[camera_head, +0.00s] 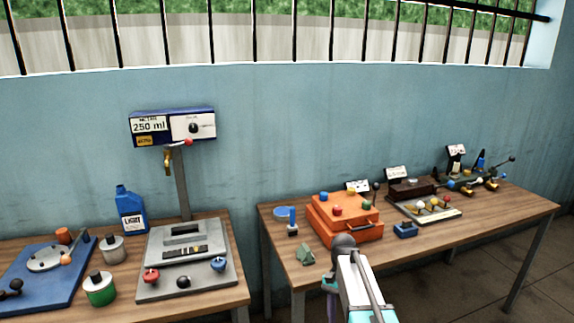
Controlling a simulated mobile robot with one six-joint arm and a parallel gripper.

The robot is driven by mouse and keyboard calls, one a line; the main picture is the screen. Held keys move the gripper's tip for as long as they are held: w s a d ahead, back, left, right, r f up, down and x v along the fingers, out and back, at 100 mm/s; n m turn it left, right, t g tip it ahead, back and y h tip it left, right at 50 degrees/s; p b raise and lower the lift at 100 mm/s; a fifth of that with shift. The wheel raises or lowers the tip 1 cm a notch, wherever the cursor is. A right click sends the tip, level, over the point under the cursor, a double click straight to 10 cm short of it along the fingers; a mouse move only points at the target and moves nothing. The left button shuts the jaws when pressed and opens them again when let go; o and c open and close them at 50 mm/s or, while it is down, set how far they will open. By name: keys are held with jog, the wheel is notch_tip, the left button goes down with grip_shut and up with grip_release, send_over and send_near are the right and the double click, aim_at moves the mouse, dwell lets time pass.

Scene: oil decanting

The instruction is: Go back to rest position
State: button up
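My arm shows at the bottom centre-right of the head view, as a white link with a dark round joint, in front of the right table (480,235). The fingers of my gripper do not show, so I cannot see whether it holds anything. A dispenser (172,127) labelled 250 ml, with a brass tap, stands on a post at the back of the left table (215,308). A blue bottle (131,212) labelled LIGHT stands upright to the left of the post.
A grey panel (200,285) with knobs and a blue board (40,285) lie on the left table. The right table bears an orange case (345,225), a pale board with knobs (425,212) and several small devices. A gap separates the tables; a barred window is above.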

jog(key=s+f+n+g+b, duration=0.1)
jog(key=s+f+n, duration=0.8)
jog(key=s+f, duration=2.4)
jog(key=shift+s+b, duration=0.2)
jog(key=shift+b, duration=0.1)
dwell(0.7)
